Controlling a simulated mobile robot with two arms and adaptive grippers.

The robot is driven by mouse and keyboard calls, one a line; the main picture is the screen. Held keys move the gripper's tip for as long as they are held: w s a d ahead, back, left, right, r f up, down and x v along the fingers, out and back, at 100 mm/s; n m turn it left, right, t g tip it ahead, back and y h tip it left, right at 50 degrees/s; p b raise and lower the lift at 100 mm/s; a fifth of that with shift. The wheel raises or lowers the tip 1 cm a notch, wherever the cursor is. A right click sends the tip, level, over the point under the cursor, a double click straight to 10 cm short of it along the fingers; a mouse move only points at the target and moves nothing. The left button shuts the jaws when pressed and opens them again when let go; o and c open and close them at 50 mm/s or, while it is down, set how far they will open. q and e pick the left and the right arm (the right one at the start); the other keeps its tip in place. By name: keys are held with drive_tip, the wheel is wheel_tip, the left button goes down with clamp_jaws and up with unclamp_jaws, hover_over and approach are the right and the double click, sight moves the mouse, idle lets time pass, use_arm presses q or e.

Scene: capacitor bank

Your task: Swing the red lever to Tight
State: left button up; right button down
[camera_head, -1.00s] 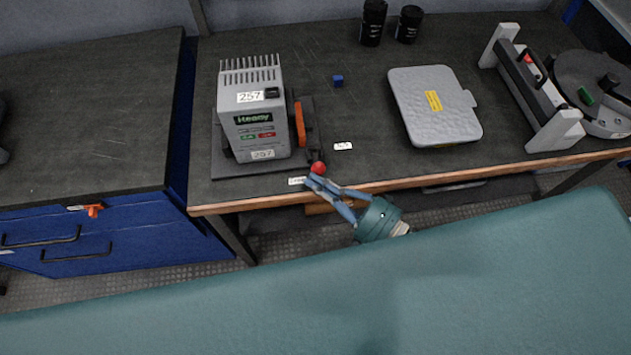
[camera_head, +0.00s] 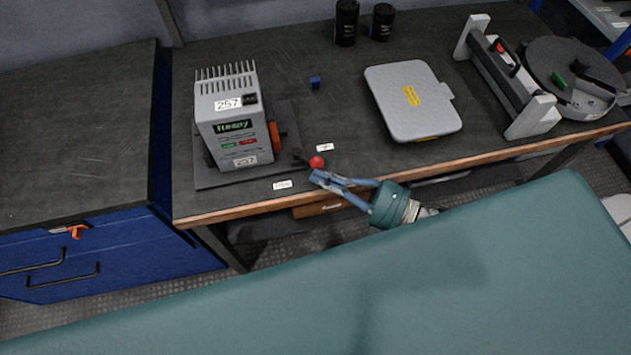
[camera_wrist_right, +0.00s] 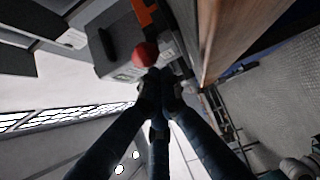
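The lever's red ball knob (camera_head: 317,162) stands out from the black base beside a grey device (camera_head: 230,112). Its dark arm runs back towards an orange part (camera_head: 276,137). One small white label (camera_head: 324,147) lies just behind the knob, and another (camera_head: 283,184) lies to its front left; their print is too small to read surely. My right gripper (camera_head: 318,178) has its blue fingers together at the tips, just in front of the knob. In the right wrist view the knob (camera_wrist_right: 145,54) is at the fingertips (camera_wrist_right: 160,80), not between them; contact is unclear. My left gripper is out of view.
The workbench's wooden front edge (camera_head: 400,170) runs close under my right gripper. The bench right of the knob is clear.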

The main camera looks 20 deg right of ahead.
drive_tip(key=shift+w+d, duration=0.25)
drive_tip(key=shift+d, duration=0.35)
idle(0.3)
drive_tip(key=shift+s+d, duration=0.25)
drive_tip(key=shift+d, duration=0.05)
drive_tip(key=v, duration=1.1)
drive_tip(key=shift+s, duration=0.1)
